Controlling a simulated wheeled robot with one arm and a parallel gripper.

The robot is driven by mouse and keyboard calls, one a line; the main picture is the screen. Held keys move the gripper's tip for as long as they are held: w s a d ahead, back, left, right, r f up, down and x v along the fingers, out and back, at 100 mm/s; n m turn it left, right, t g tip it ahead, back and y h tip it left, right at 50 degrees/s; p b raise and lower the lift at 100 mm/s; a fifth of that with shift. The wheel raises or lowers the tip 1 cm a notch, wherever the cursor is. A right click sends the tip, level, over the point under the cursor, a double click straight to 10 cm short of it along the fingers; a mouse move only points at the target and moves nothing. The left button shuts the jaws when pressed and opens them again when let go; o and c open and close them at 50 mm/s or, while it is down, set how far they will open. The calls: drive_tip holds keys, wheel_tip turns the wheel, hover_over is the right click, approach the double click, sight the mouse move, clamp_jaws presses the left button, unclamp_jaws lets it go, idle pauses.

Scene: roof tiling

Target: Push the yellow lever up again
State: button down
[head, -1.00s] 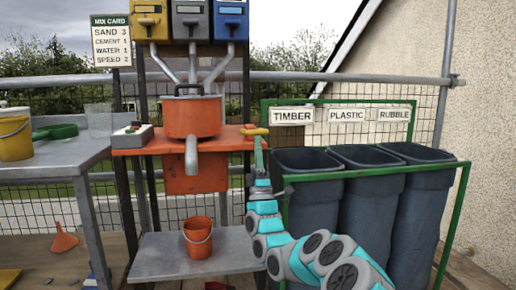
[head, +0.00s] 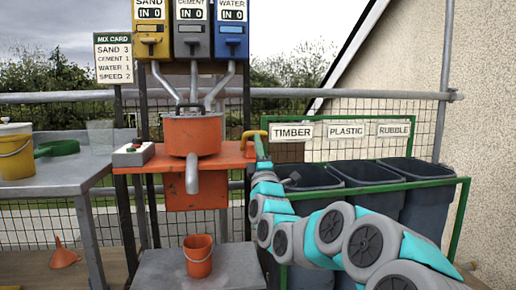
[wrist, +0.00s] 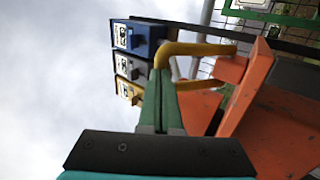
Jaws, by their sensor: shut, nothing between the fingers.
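The yellow lever (head: 249,134) is at the right end of the orange bench, beside the orange mixer drum (head: 192,133). In the wrist view the lever (wrist: 200,48) is a bent yellow bar rising from an orange block, with its bend at my fingertips. My gripper (head: 260,148) is just right of the lever in the head view. Its green fingers (wrist: 162,75) are shut with nothing between them. The tips overlap the lever's bend in the wrist view; I cannot tell whether they touch it.
Yellow, grey and blue dispensers (head: 192,28) stand above the drum. A small control box (head: 133,154) is left of it. An orange bucket (head: 198,256) stands on the lower grey platform. Dark bins (head: 365,174) in a green frame are behind my arm on the right.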

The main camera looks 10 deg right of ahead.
drive_tip(key=shift+w+r+g+p, duration=0.4)
drive_tip(key=shift+r+p, duration=0.15)
drive_tip(key=shift+r, duration=0.2)
drive_tip(key=shift+w+r+g+p, duration=0.4)
drive_tip(key=shift+r+p, duration=0.1)
drive_tip(key=shift+r, duration=0.2)
drive_tip(key=shift+w+r+g+p, duration=0.4)
drive_tip(key=shift+r+p, duration=0.15)
drive_tip(key=shift+r, duration=0.2)
drive_tip(key=shift+w+r+g+p, duration=0.25)
drive_tip(key=shift+r+g+p, duration=0.2)
drive_tip(key=shift+g, duration=0.35)
drive_tip(key=shift+w+r+g, duration=0.2)
drive_tip(key=shift+g, duration=0.4)
drive_tip(key=shift+s+f, duration=0.15)
drive_tip(key=shift+f, duration=0.05)
drive_tip(key=s+f+b, duration=0.1)
drive_tip(key=s+f, duration=0.1)
drive_tip(key=s, duration=1.1)
drive_tip(key=shift+s+f, duration=0.2)
drive_tip(key=shift+f, duration=0.05)
